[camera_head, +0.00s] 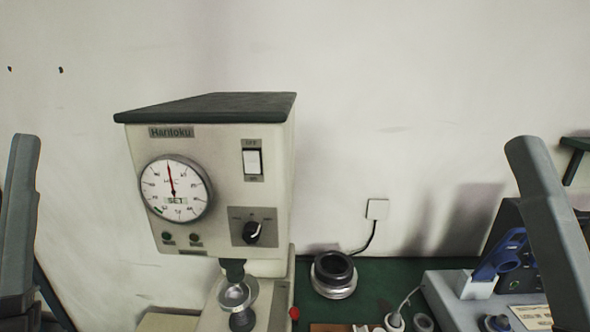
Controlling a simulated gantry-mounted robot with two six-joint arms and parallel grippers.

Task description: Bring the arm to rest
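Grey links of my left arm rise along the left edge, and grey links of my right arm rise along the right edge. Neither gripper shows in the head view; both are outside the picture. A bench hardness tester with a dial gauge (175,188) stands left of centre. Below its head are a dark spindle and a small round metal anvil (238,295). A dark and silver ring-shaped part (334,273) sits on the green bench top to the right of the tester.
A grey device with a blue lever (498,257) stands at the lower right, partly behind my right arm. A wall socket (377,209) has a black cable running down from it. Small round parts (394,321) lie at the bottom edge. Green bench top (400,275) shows between tester and device.

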